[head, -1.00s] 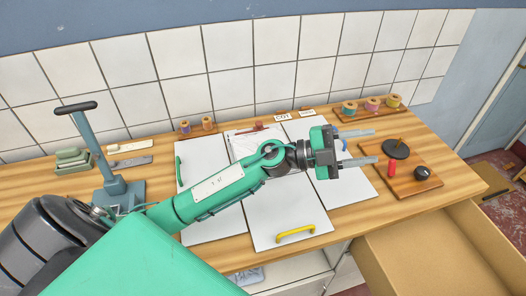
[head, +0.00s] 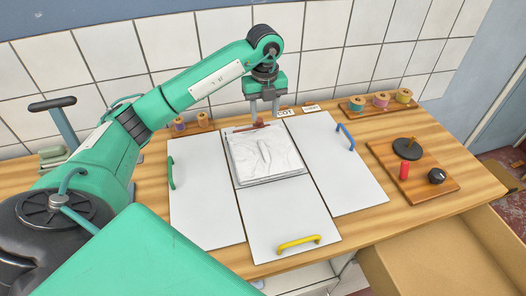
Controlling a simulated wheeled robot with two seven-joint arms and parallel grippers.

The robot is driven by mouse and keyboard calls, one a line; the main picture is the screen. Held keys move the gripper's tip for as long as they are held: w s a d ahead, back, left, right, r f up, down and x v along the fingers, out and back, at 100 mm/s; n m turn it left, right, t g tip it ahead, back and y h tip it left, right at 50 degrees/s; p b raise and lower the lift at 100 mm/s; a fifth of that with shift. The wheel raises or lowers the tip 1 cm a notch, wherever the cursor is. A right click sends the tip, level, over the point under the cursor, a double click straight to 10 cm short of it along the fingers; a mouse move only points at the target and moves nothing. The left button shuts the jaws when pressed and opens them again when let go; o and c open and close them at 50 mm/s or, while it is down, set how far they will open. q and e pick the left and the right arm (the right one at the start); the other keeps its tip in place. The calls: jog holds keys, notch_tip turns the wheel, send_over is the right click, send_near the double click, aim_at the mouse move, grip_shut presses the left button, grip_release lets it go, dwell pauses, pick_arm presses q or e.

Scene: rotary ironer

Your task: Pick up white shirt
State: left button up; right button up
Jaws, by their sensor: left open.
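A white shirt (head: 265,158) lies flat, as a neat rectangle, in the middle of a white folding board. My left gripper (head: 264,118) points down over the shirt's far edge, with its two fingers apart and nothing seen between them. I cannot tell whether the fingertips touch the shirt or the board. The board has a left panel (head: 203,205) with a green handle, a right panel (head: 345,180) with a blue handle and a front panel (head: 280,215) with a yellow handle. All panels lie flat. My right gripper is not in view.
A small red item (head: 246,128) lies at the shirt's far edge. Small label signs (head: 311,107) and a rack of thread spools (head: 380,101) stand along the wall. A wooden control board (head: 435,190) with knobs is at right.

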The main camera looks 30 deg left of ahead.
pick_arm(q)
jog(key=p, duration=0.2)
send_over(263, 148)
jog(key=f, duration=0.7)
jog(key=shift+w+f, duration=0.35)
jog(key=shift+f, duration=0.05)
jog(key=shift+s+f, duration=0.1)
jog(key=shift+f, duration=0.35)
jog(key=f+p, duration=0.2)
jog(key=f, duration=0.1)
jog(key=shift+s+f, duration=0.2)
jog(key=shift+f, duration=0.55)
grip_shut()
